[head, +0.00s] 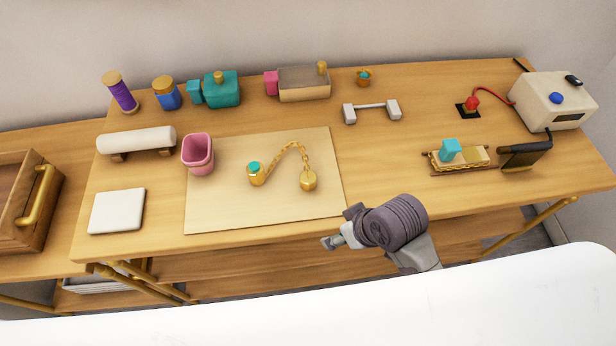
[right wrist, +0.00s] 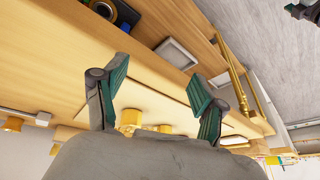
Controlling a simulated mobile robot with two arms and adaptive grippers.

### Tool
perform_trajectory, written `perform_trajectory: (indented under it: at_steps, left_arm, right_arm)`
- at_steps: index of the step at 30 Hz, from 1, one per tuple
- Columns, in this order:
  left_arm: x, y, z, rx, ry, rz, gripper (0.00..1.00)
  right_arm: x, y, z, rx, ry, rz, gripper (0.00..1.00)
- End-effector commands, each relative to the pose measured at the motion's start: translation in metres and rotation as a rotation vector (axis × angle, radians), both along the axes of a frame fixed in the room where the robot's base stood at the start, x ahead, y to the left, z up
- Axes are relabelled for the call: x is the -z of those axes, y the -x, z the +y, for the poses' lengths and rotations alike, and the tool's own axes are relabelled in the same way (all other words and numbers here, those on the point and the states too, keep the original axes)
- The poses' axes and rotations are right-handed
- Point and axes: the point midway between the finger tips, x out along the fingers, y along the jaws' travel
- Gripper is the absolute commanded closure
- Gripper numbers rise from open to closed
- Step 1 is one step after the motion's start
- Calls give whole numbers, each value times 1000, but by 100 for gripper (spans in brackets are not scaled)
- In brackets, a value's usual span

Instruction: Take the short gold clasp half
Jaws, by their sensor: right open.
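On the pale mat (head: 230,215) in the head view lie two gold clasp pieces joined by a gold chain (head: 291,147). One, with a teal top (head: 257,174), is at the left. The other, a short plain gold cylinder (head: 308,181), is at the right end. Which is the short half is not certain, but the right one looks plainer. My right gripper (head: 335,240) is near the table's front edge, right of and in front of the mat. In the right wrist view it is open (right wrist: 160,85) and empty, with a gold piece (right wrist: 130,117) partly visible beyond it. My left gripper is not in view.
A pink cup (head: 198,155) stands on the mat's left edge. A white square (head: 117,211) and a white roll (head: 137,141) are farther left. A small tray with a teal block (head: 450,150) is at the right. The table between mat and tray is clear.

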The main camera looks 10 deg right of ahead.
Motion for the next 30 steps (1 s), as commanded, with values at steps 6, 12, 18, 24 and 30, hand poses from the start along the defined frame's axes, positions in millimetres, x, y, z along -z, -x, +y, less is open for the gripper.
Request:
perform_trajectory:
  at_steps: [6,12,18,24,30]
  left_arm:
    - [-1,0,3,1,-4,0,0]
    - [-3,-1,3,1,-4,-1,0]
    - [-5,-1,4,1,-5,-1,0]
    - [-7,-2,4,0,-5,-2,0]
    - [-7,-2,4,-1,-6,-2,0]
  right_arm:
    - [-23,-32,48,-213,-40,-38,29]
    - [-58,-64,100,-559,-10,-60,29]
    - [-90,-93,108,-881,152,-11,29]
    - [-120,-123,79,-1037,327,82,29]
    - [-137,-137,60,-1075,401,139,29]
